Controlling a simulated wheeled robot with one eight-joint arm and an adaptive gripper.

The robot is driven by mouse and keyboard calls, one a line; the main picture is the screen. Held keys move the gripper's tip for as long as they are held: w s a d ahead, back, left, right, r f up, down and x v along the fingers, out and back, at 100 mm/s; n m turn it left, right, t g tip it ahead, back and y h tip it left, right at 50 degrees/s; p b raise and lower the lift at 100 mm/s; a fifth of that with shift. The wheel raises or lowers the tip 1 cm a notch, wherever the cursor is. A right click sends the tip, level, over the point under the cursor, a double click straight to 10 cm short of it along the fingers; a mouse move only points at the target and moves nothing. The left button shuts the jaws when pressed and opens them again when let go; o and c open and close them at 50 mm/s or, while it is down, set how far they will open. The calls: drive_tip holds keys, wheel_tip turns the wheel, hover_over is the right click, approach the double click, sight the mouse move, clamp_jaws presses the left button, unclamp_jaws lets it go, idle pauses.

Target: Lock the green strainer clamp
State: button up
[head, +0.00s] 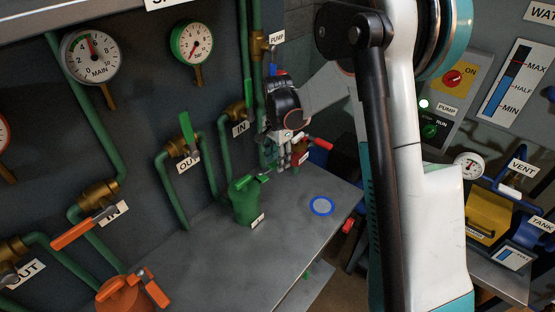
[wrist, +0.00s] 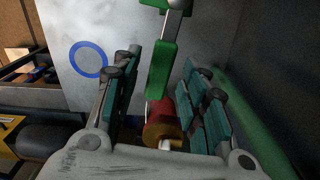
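The green strainer (head: 246,204) stands on the grey bench, a green pot with a small white label. Its green clamp handle (head: 260,177) sits on top and points right, toward my gripper (head: 284,158). In the wrist view the green handle (wrist: 160,70) lies between the two teal-padded fingers of my gripper (wrist: 162,62). A metal link joins it to green parts at the top edge. The fingers are apart, with gaps on both sides of the handle. I cannot tell how deep the handle sits between them.
A blue ring mark (head: 321,206) lies on the bench right of the strainer. Green pipes with brass valves (head: 178,147) run along the back wall. An orange strainer (head: 125,295) stands front left. A red handle (head: 320,144) is just behind my gripper.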

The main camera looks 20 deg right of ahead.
clamp_jaws()
drive_tip(key=shift+s, duration=0.15)
drive_tip(key=s+a+m+b, duration=0.1)
drive_tip(key=s+a+m, duration=0.1)
drive_tip(key=s+m, duration=0.7)
drive_tip(key=shift+a+m+b, duration=0.35)
drive_tip(key=shift+a+m, duration=0.05)
drive_tip(key=shift+m, duration=3.2)
unclamp_jaws()
